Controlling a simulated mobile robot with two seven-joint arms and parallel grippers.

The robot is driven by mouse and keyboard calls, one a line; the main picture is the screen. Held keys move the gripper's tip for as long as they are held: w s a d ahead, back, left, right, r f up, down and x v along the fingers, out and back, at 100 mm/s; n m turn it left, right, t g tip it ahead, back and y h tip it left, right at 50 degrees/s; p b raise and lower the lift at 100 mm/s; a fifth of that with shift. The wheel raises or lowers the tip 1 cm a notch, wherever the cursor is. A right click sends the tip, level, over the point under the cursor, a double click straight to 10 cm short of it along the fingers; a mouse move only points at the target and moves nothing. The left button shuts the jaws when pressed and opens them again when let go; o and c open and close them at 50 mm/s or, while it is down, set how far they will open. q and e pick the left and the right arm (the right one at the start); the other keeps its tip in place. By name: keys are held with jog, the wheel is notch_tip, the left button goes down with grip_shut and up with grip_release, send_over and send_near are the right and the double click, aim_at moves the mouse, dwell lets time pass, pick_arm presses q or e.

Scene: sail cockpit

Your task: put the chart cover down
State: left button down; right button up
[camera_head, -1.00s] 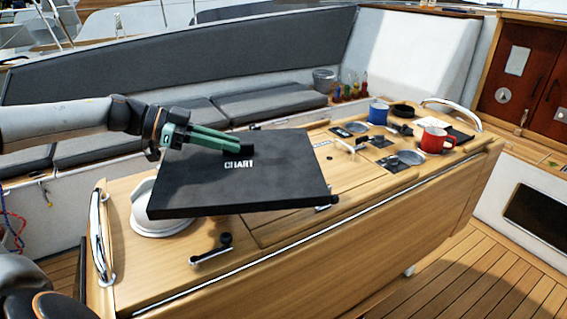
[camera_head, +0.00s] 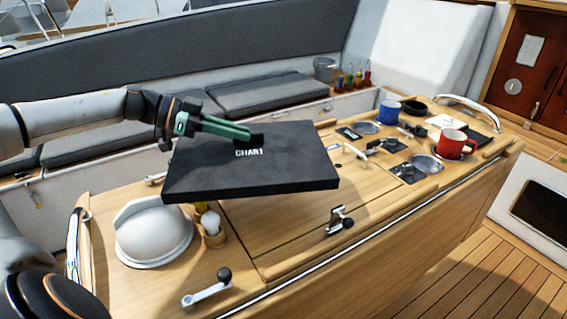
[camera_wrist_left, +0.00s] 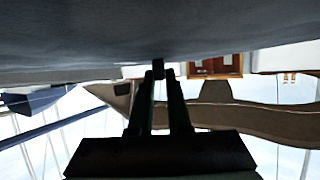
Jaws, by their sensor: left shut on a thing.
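The chart cover (camera_head: 250,170) is a flat black panel with white "CHART" lettering, in the middle of the head view. It is held roughly level above the wooden cockpit table (camera_head: 285,228), apart from it. My right gripper is not in view.
A winch-type handle (camera_head: 207,288) lies in front. A red mug (camera_head: 453,144), blue mug (camera_head: 389,112) and small items crowd the table's right end. Bare wood lies below the cover.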

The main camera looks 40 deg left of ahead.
aim_at(271, 135)
pick_arm(q)
jog(key=w+p, duration=0.1)
jog(key=w, duration=0.1)
jog(key=w+d+f+p, duration=0.2)
jog(key=w, duration=0.1)
jog(key=shift+w, duration=0.3)
jog(key=w+f, duration=0.1)
jog(key=f, duration=0.1)
jog(key=w+d+f, duration=0.1)
jog(key=w+f, duration=0.2)
jog(key=f, duration=0.1)
jog(key=shift+w+d+f, duration=0.15)
jog(key=shift+w+d, duration=0.15)
jog(key=shift+w, duration=0.1)
jog(key=shift+w+f, duration=0.1)
jog(key=shift+f, duration=1.55)
jog(key=shift+f, duration=0.1)
jog(key=c, duration=0.9)
grip_release()
jog(key=shift+o, duration=0.2)
